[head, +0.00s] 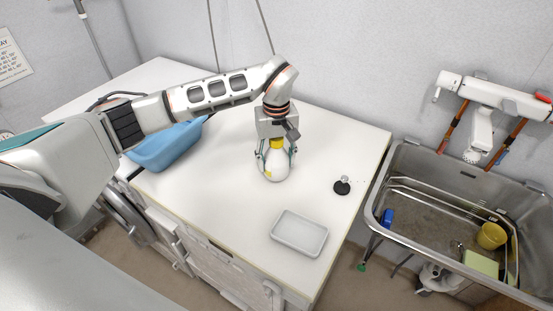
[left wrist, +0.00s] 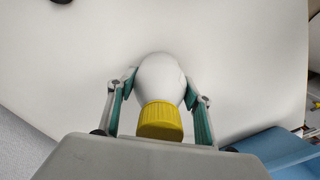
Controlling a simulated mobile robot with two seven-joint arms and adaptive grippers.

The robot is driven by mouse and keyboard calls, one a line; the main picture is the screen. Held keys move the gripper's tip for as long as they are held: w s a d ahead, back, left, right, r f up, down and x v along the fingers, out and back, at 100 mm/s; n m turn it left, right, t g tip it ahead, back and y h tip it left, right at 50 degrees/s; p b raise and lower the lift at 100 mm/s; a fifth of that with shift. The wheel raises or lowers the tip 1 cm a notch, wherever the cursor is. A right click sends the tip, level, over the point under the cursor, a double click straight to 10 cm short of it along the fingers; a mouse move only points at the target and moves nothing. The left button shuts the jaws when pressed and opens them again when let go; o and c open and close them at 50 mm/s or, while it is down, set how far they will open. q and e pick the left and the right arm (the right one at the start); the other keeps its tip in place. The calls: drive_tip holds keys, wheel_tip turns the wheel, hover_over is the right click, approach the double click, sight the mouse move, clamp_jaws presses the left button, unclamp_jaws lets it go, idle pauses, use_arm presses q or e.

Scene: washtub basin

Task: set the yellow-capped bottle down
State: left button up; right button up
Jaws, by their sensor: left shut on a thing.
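The white bottle (head: 276,167) with its yellow cap (head: 277,143) is upright at the middle of the white counter (head: 225,200). My left gripper (head: 277,155) comes from above and is shut around the bottle's upper body. In the left wrist view the bottle (left wrist: 161,79) lies between the two green-padded fingers, with the yellow cap (left wrist: 160,121) nearest the camera. The bottle's base appears at or just above the counter; I cannot tell whether it touches. My right gripper is not in view.
A blue basin (head: 165,147) stands left of the bottle. A pale tray (head: 299,233) lies in front on the right, and a small black object (head: 342,186) is to the right. A metal sink (head: 400,165) is beyond the counter's right edge. The counter around the bottle is clear.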

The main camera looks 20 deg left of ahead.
use_arm(q)
drive_tip(key=shift+f, duration=0.1)
drive_tip(key=o, duration=0.9)
drive_tip(key=shift+f, duration=0.1)
drive_tip(key=o, duration=0.4)
drive_tip(key=shift+o, duration=0.2)
